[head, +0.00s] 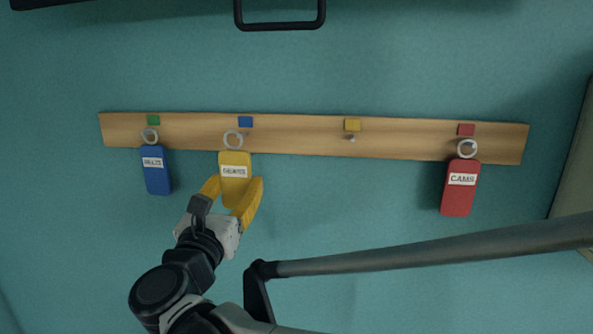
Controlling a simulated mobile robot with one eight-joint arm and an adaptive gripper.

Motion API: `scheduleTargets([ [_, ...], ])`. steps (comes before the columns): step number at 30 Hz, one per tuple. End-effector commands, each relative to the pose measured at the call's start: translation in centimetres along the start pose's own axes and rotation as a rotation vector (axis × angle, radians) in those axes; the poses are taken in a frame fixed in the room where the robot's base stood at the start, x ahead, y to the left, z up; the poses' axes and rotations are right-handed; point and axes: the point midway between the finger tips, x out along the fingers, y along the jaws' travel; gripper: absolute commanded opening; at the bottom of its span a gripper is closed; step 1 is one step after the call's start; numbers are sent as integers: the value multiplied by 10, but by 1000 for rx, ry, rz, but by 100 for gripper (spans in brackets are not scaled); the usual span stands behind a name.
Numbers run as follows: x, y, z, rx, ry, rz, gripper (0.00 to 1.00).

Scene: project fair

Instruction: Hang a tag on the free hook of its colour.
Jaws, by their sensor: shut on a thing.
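My gripper (233,190) is shut on a yellow tag (235,160) with a white label and a pale ring on top. It holds the tag upright, its ring overlapping the board just below the blue marker (245,122); I cannot tell whether the ring is around a hook there. A bare hook (352,140) sits under the yellow marker (352,125). A blue tag (156,179) hangs by its ring under the green marker (153,120). A red tag (459,200) labelled like "CAMS" hangs under the red marker (466,130).
The wooden board (300,137) is fixed to a teal wall. A grey bar (430,252) crosses the lower right. A black handle-like frame (280,26) is above the board. The wall between the yellow and red tags is clear.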

Motion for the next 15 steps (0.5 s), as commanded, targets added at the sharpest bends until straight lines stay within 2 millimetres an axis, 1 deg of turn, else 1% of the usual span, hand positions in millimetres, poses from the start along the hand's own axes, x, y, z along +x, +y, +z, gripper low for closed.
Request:
scheduleTargets([
  [9,-14,0,3,0,0,1,35],
  [15,-20,0,5,0,0,0,35],
])
